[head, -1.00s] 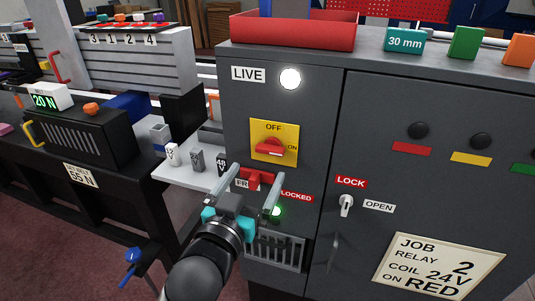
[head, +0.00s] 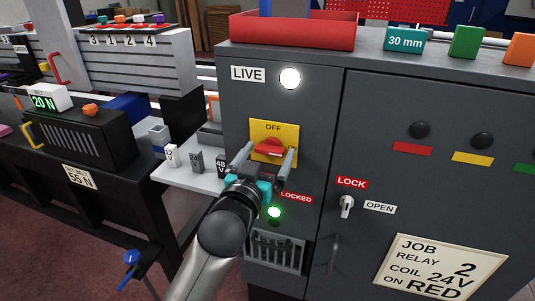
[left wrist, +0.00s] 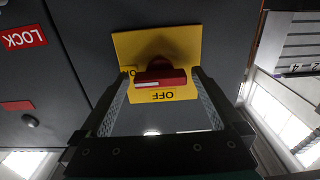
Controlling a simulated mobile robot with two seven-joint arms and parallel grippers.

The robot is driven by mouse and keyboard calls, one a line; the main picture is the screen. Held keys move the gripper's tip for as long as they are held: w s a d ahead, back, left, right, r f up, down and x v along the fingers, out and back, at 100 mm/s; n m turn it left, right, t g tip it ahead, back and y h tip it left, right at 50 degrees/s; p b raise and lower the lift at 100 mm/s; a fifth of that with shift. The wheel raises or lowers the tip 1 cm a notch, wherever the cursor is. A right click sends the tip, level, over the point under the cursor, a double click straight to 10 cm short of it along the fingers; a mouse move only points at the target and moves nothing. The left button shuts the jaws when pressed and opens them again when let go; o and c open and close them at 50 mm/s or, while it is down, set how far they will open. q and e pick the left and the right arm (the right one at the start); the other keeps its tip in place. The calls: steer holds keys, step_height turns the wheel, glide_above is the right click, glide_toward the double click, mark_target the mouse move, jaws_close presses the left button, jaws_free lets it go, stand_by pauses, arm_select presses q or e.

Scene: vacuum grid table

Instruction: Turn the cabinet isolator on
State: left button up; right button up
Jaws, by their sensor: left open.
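The cabinet isolator is a red handle (head: 269,146) on a yellow plate (head: 260,128) marked OFF at the top and ON at the right. The handle lies crosswise; in the left wrist view (left wrist: 160,78) its white-marked end is on the ON side. My left gripper (head: 265,154) is open, its fingers to either side of the handle's lower part. In the left wrist view the handle appears between the fingertips (left wrist: 160,82); I cannot tell if they touch it. The LIVE lamp (head: 290,78) glows white. My right gripper is not in view.
The grey cabinet (head: 320,130) has a LOCK/OPEN switch (head: 346,206) and a green lamp (head: 274,212) lit below the LOCKED label (head: 296,198). A white shelf (head: 190,178) with small blocks stands left of my gripper. A red tray (head: 292,33) sits on top.

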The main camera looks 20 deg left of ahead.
arm_select(q)
steer(key=c, duration=1.2)
steer(key=shift+n+p, duration=0.6)
steer(key=shift+p, duration=0.15)
steer(key=shift+c, duration=0.2)
steer(key=o, duration=1.2)
steer(key=shift+o, duration=0.2)
steer(key=shift+s, duration=0.15)
steer(key=s, duration=1.5)
steer(key=shift+a+p, duration=0.3)
steer(key=shift+p, duration=0.05)
